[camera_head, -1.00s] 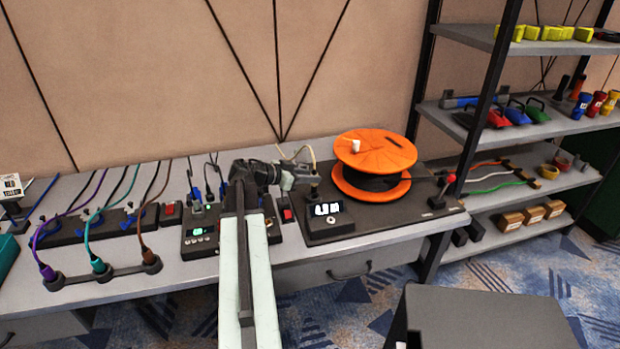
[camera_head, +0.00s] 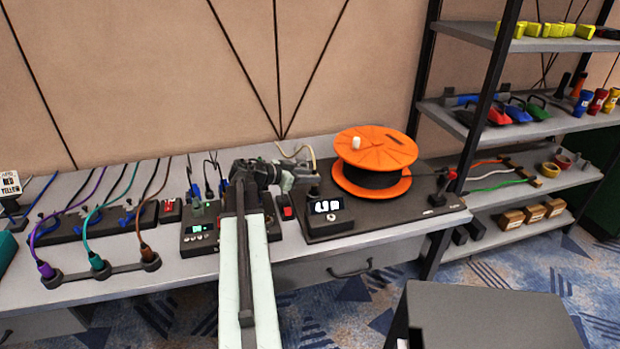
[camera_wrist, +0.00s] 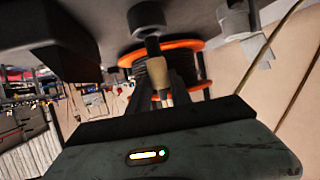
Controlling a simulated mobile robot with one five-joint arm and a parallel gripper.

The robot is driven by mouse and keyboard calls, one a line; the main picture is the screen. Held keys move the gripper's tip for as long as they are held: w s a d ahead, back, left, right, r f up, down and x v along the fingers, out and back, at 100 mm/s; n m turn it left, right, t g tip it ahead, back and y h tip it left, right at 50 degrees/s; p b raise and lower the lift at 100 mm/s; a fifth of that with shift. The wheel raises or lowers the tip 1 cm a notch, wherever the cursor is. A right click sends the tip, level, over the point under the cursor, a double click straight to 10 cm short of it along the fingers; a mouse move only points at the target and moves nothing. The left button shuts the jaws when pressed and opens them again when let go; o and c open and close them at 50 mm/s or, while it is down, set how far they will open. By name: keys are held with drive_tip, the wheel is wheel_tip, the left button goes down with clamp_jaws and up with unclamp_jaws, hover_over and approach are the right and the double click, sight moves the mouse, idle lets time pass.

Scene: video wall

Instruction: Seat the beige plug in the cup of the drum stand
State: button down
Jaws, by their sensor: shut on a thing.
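My gripper (camera_head: 304,177) is over the left part of the black drum stand (camera_head: 400,215). In the wrist view my gripper (camera_wrist: 160,88) is shut on the beige plug (camera_wrist: 157,74). The plug's dark end meets or lines up with a round grey cup-like part (camera_wrist: 146,17) on the stand. I cannot tell how deep it sits there. In the head view the gripper hides most of the plug, and a pale cable (camera_head: 308,152) arcs up behind it. The orange drum (camera_head: 378,147) stands right of the gripper, and also shows behind the plug in the wrist view (camera_wrist: 190,47).
A lit display box (camera_head: 328,216) stands just in front of the gripper. A black control panel (camera_head: 205,236) lies to the left, with several cables and plugs farther left. A shelf rack (camera_head: 490,110) stands at the right. A grey cabinet (camera_head: 485,315) is at the front right.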

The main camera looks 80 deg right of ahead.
drive_tip(key=shift+f, duration=0.2)
drive_tip(key=shift+f+b, duration=0.35)
drive_tip(key=shift+b, duration=0.15)
drive_tip(key=shift+f+b, duration=0.55)
drive_tip(key=shift+b, duration=0.05)
drive_tip(key=shift+f, duration=0.15)
idle(0.5)
drive_tip(key=c, duration=1.1)
unclamp_jaws()
